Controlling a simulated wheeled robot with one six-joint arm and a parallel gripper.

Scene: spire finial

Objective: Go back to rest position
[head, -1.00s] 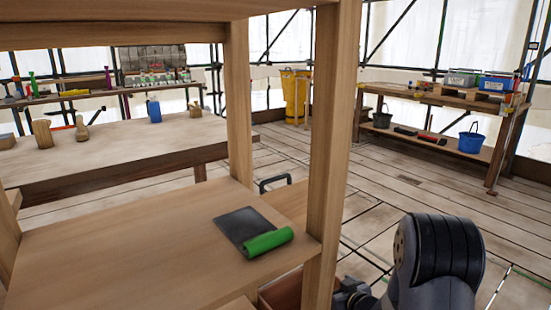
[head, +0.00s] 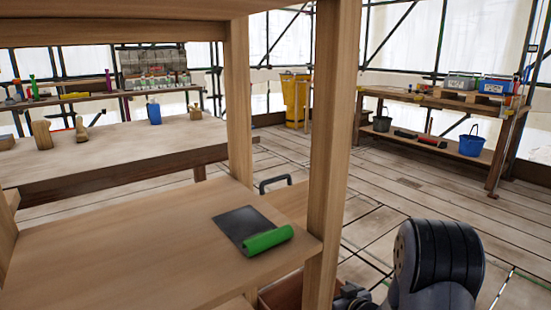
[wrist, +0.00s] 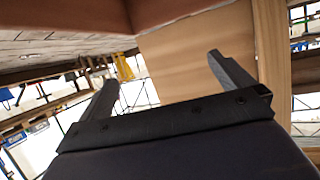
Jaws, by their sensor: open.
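In the wrist view my gripper (wrist: 160,85) has its two dark fingers spread wide apart with nothing between them. A tan wooden surface shows beyond the fingers, and the wrist picture is strongly tilted. In the head view a dark part of my arm shows at the lower right, beside the wooden shelf unit; the gripper's fingers cannot be made out there.
Wooden posts (head: 330,150) of the shelf unit stand close by. A long table (head: 100,152) with a blue bottle (head: 154,112) is behind at left. A workbench (head: 430,97) with a blue bucket (head: 471,144) is at right. The plank floor (head: 400,195) between is clear.

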